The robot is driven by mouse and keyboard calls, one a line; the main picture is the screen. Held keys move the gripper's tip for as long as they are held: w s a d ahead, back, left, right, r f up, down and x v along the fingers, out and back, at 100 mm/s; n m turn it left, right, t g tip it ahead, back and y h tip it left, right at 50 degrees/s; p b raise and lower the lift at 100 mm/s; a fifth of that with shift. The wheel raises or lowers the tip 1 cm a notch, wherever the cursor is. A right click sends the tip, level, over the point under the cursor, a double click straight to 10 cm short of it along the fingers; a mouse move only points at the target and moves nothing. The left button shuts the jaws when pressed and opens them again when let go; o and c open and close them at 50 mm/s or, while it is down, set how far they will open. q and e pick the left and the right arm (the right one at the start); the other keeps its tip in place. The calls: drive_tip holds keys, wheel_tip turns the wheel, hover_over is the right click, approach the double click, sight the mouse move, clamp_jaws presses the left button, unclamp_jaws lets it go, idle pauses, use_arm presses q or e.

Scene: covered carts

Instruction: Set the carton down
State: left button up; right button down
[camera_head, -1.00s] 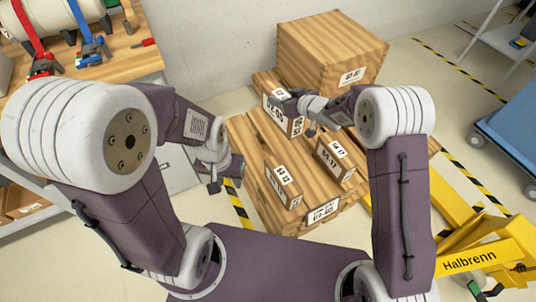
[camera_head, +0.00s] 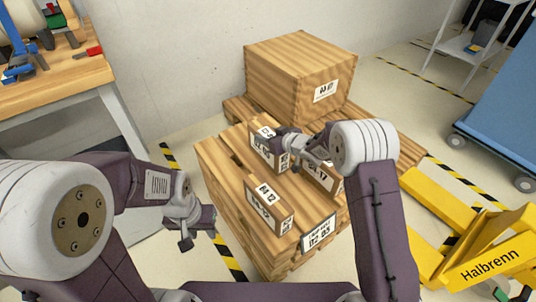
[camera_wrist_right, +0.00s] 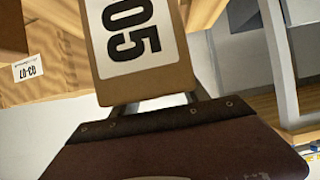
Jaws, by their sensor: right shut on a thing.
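My right gripper (camera_head: 287,143) is shut on a brown carton (camera_head: 262,154) with a white label, over the back part of a wooden crate (camera_head: 222,172). In the right wrist view the carton (camera_wrist_right: 95,60) sits between the two fingers, its label reading "05". I cannot tell whether its underside touches the crate top. My left gripper (camera_head: 197,222) is left of the crate, apart from the cartons; its finger gap is unclear.
A carton labelled 12 (camera_head: 268,208) lies on the crate's front; another labelled 17 (camera_head: 321,180) is partly hidden by my right arm. A large wooden box (camera_head: 285,75) stands behind. A yellow pallet truck (camera_head: 470,245) is right, a workbench (camera_head: 60,85) left.

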drive_tip(key=shift+w, duration=0.1)
wheel_tip(320, 180, down, 5)
drive_tip(key=b, duration=0.3)
drive_tip(key=shift+r, duration=0.1)
drive_tip(key=c, duration=0.6)
unclamp_jaws()
drive_tip(key=shift+f, duration=0.2)
